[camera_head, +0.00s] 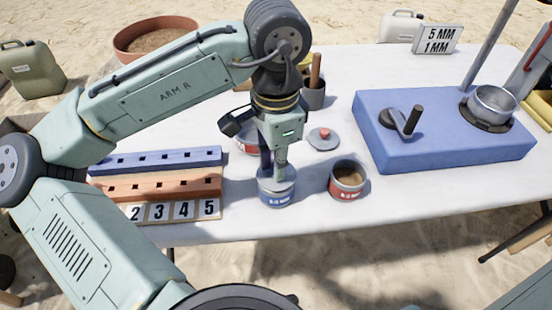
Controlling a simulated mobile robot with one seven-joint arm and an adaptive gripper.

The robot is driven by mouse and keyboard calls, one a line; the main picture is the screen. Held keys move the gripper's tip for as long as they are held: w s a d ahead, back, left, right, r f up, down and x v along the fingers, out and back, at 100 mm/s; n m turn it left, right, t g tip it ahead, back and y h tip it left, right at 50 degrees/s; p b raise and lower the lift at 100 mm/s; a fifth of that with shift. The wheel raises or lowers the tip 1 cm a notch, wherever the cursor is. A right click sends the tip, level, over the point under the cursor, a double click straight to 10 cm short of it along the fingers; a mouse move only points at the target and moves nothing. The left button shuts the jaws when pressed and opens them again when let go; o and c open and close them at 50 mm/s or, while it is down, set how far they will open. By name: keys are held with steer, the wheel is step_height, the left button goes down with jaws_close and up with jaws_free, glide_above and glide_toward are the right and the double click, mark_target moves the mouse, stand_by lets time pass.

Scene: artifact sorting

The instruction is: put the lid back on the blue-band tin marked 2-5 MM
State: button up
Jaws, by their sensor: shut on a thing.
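The blue-band tin (277,198) stands upright on the white table, in front of my arm. A grey lid (272,186) is at the top of this tin, under my gripper (280,172). My gripper points down and is shut on the lid, with its fingers partly hiding the lid's middle. The lid looks level over the rim; I cannot tell whether it is fully seated. The marking on the blue band is too small to read surely.
An open red-band tin (347,190) with brown contents stands close on the right. A loose lid with a red knob (323,138) lies behind. Another red-band tin (247,146) is partly hidden by my arm. Numbered racks (160,186) are left; a blue machine (440,140) is right.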

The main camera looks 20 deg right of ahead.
steer(key=o, duration=0.9)
steer(key=shift+c, duration=0.2)
steer(key=shift+o, duration=0.5)
steer(key=o, duration=0.4)
steer(key=shift+r, duration=0.1)
steer(key=shift+r+p, duration=3.45)
steer(key=shift+p, duration=0.3)
steer(key=shift+c, duration=0.5)
jaws_close()
